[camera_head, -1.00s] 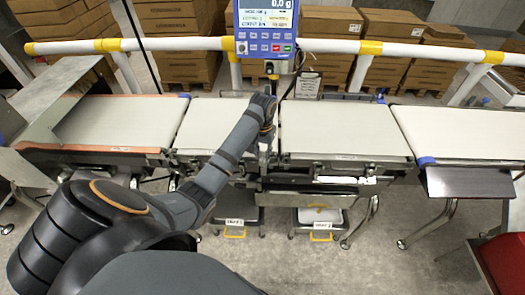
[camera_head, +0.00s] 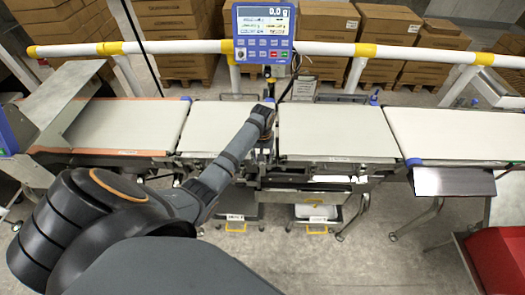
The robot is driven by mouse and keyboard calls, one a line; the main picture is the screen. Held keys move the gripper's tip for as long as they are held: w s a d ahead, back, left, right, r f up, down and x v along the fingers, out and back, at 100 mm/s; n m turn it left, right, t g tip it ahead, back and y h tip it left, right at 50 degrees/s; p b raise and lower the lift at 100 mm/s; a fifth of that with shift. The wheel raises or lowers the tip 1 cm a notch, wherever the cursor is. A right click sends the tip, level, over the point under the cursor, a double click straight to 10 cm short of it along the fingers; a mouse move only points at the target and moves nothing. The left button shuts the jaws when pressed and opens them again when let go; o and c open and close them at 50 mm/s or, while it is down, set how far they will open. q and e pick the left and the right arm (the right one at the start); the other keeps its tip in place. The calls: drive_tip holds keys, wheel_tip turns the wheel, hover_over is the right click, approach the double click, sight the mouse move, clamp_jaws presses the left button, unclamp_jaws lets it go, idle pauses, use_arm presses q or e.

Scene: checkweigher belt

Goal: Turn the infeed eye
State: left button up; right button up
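My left arm reaches in from the lower left. Its wrist end, with my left gripper (camera_head: 264,112), is over the gap between the two middle white belts. The fingers are hidden or too small to tell whether they are open or shut. A small dark and yellow fitting (camera_head: 270,84) stands just beyond the wrist, below the blue display; it may be the infeed eye, but I cannot tell for certain. No contact between gripper and fitting can be made out. My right gripper is not in view.
The blue weigh display (camera_head: 264,33) reads 0.0 g behind the belts. A white rail (camera_head: 185,46) with yellow joints runs across the back. Labelled bins (camera_head: 316,212) sit below the belts. A dark plate (camera_head: 454,181) and a red box (camera_head: 498,262) are at right.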

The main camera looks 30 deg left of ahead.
use_arm(q)
drive_tip(key=shift+r, duration=0.35)
wheel_tip(320, 180, up, 11)
drive_tip(key=shift+r, duration=0.15)
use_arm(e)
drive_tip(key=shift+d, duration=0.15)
